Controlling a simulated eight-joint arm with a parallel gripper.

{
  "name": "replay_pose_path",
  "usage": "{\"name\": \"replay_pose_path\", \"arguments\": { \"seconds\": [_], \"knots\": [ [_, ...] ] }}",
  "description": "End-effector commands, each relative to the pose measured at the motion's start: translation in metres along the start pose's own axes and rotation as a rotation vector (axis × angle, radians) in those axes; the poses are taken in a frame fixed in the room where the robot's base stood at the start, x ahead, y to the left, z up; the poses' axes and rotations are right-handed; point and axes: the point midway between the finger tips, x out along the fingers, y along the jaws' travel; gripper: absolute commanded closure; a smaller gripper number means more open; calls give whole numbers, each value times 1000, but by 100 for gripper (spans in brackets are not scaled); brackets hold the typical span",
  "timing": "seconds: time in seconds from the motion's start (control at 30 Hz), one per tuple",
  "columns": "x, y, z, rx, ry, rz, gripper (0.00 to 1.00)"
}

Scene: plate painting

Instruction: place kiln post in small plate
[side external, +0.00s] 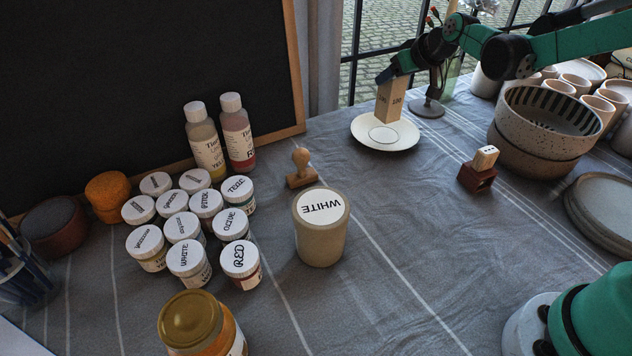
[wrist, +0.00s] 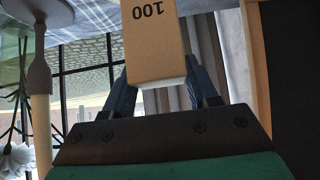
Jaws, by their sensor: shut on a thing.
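The kiln post (side external: 389,102) is a tan rectangular block marked 100. It is upright over the small plate (side external: 408,139), a white dish on the grey cloth. My gripper (side external: 391,78) is shut on the top end of the post, coming from above right. The post's lower end shows against the plate's inside; I cannot tell whether it touches. In the wrist view the post (wrist: 153,45) sits between the blue fingers of my gripper (wrist: 158,82), with its printed face showing. The plate cannot be made out there.
A stand (side external: 427,106) rises just right of the plate. A wooden stamp (side external: 301,168), a WHITE jar (side external: 321,240) and several paint pots are left. The cloth before the plate is clear.

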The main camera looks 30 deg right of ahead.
Motion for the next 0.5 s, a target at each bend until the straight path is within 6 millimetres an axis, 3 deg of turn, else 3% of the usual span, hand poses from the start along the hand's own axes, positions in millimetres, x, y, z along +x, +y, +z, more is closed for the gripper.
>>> {"name": "replay_pose_path", "arguments": {
  "seconds": [0.3, 0.5],
  "knots": [
    [26, 0, 26, 0, 1, 0, 100],
    [28, 0, 28, 0, 1, 0, 100]
  ]
}}
